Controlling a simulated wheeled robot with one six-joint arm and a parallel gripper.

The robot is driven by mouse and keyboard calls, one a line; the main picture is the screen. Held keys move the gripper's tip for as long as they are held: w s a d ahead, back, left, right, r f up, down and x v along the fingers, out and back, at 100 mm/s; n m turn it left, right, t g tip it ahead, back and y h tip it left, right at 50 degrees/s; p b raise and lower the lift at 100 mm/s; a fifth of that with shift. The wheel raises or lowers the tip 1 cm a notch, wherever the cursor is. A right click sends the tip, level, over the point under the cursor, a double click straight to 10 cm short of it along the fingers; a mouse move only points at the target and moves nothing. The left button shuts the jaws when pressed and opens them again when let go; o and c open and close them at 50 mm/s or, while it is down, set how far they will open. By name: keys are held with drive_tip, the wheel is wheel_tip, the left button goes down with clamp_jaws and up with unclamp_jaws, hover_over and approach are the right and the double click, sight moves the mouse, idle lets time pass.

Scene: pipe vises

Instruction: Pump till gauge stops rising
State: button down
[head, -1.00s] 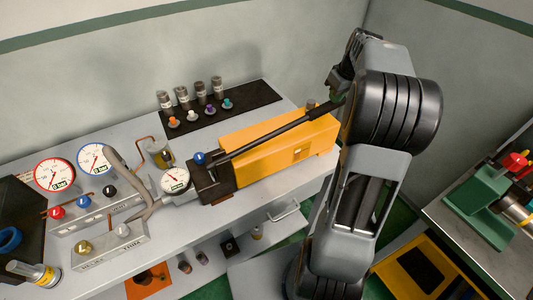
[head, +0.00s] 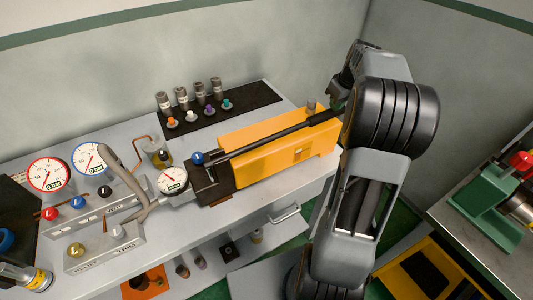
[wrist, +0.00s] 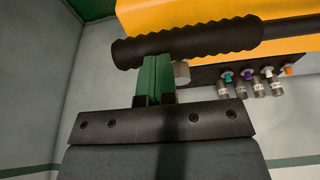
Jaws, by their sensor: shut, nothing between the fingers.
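The yellow hand pump (head: 262,150) lies on the grey bench, its long black lever (head: 275,136) low along its top. The lever's ribbed black grip (wrist: 190,42) crosses the wrist view. My gripper (wrist: 154,75) has its green fingers closed together, with their tips at the grip's edge; they look to be touching it, not around it. In the head view my gripper (head: 337,104) is at the lever's right end, partly hidden by my arm. The pump's gauge (head: 173,179) is at its left end; its reading is too small to make out.
Two larger gauges, red-rimmed (head: 48,174) and blue-rimmed (head: 89,158), stand at the left behind valve blocks with coloured knobs. A black mat (head: 246,98) with several fittings lies behind the pump. A green vise (head: 490,195) is on another bench at right.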

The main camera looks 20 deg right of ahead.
wheel_tip(320, 180, down, 2)
drive_tip(key=shift+d+b, duration=0.1)
drive_tip(key=shift+b, duration=0.4)
drive_tip(key=shift+s+f, duration=0.1)
drive_tip(key=shift+f, duration=0.3)
drive_tip(key=r+p, duration=0.1)
drive_tip(key=r, duration=0.1)
drive_tip(key=r+p, duration=0.3)
drive_tip(key=r, duration=0.1)
drive_tip(key=shift+a+r+p, duration=0.3)
drive_tip(key=shift+r+p, duration=0.05)
wheel_tip(320, 180, up, 10)
drive_tip(key=a+p, duration=0.2)
drive_tip(key=p, duration=0.4)
drive_tip(key=shift+a+f+p, duration=0.15)
drive_tip(key=shift+a+p, duration=0.05)
drive_tip(key=shift+p, duration=0.1)
wheel_tip(320, 180, up, 5)
drive_tip(key=p, duration=0.3)
